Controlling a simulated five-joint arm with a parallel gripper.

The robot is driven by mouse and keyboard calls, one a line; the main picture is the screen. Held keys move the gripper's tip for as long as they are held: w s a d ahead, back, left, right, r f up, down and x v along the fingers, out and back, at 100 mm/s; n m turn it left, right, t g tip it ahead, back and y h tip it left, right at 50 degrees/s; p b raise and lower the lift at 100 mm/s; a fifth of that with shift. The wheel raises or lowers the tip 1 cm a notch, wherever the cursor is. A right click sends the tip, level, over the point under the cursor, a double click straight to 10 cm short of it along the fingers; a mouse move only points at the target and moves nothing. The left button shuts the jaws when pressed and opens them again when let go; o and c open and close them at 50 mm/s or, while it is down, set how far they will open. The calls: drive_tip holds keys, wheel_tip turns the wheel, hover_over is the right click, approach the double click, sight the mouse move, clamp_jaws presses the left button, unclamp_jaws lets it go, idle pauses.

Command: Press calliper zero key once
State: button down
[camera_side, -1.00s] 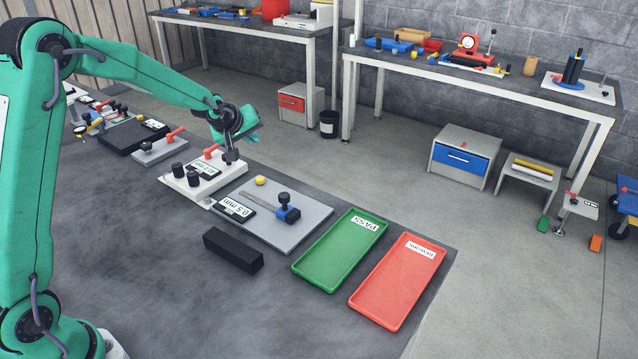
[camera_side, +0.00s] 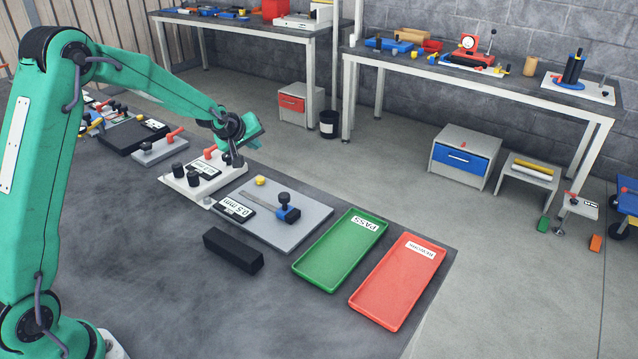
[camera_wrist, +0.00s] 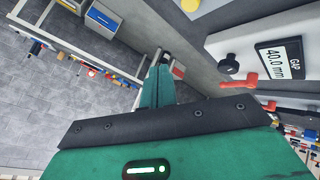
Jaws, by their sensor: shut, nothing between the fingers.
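The calliper station is a grey plate (camera_side: 300,213) with a dark display reading 0.5 mm (camera_side: 234,207). A blue slider with a black knob (camera_side: 287,208) sits on it, and a round yellow key (camera_side: 260,181) stands near its back left edge. In the wrist view the yellow key (camera_wrist: 190,5) is cut by the top edge. My gripper (camera_side: 235,160) is shut and empty. It hangs above the back edge of the white gap block, left of the yellow key and apart from it. In the wrist view its tip (camera_wrist: 166,58) points away from the camera.
The white gap block (camera_side: 178,187) carries black knobs, a red lever (camera_side: 210,152) and a display reading 40.0 mm (camera_wrist: 281,61). A green PASS tray (camera_side: 325,270) and a red tray (camera_side: 375,300) lie to the right. A black bar (camera_side: 233,250) lies in front.

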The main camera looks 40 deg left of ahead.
sight(258, 181)
drive_tip(key=shift+f, duration=4)
drive_tip(key=shift+f, duration=0.85)
drive_tip(key=shift+r, duration=0.15)
idle(0.3)
drive_tip(key=shift+r, duration=0.7)
drive_tip(key=shift+r, duration=0.1)
drive_tip(key=shift+r, duration=2.45)
drive_tip(key=shift+d, duration=0.1)
